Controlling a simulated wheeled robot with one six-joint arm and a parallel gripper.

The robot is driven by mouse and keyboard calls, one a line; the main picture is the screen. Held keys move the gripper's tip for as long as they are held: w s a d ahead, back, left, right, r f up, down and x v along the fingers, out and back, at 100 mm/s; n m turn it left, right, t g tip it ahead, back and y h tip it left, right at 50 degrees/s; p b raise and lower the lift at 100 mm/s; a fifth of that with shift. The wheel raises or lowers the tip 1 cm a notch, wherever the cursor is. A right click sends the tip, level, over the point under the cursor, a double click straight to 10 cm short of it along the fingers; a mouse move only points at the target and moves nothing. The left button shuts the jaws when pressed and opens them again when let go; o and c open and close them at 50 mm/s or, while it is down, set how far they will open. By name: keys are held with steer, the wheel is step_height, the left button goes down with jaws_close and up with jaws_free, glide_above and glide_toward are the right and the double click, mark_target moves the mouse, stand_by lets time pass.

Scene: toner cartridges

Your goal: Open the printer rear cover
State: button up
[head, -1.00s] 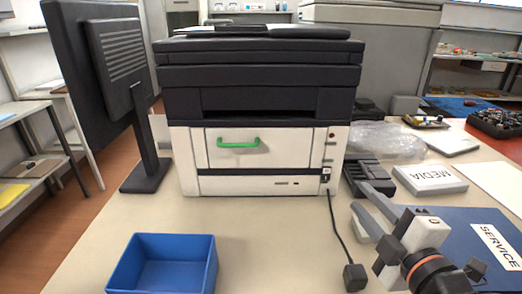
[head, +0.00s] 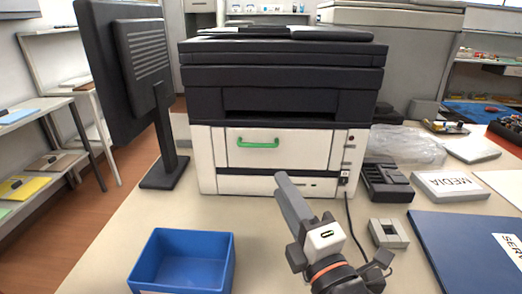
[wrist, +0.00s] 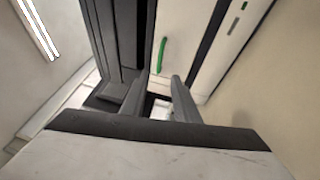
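The printer (head: 205,160) stands on the table with a black upper part and a white lower body. Its white front cover (head: 300,148) is flush with the body and carries a green handle (head: 258,143). My gripper (head: 286,182) is in front of the printer, low and right of the handle. In the wrist view my gripper (wrist: 159,80) has its two fingers apart with nothing between them. The printer's rear is hidden.
A blue bin (head: 228,255) stands at the front left, and a monitor (head: 118,75) is left of the printer. Right of it are a dark cartridge (head: 388,182), a MEDIA box (head: 450,186) and a blue SERVICE folder (head: 460,250). The table before the printer is mostly clear.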

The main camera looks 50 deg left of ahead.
mark_target(278, 153)
steer(key=x, duration=1.3)
steer(key=shift+a, duration=0.35)
steer(key=shift+c, duration=0.7)
jaws_close()
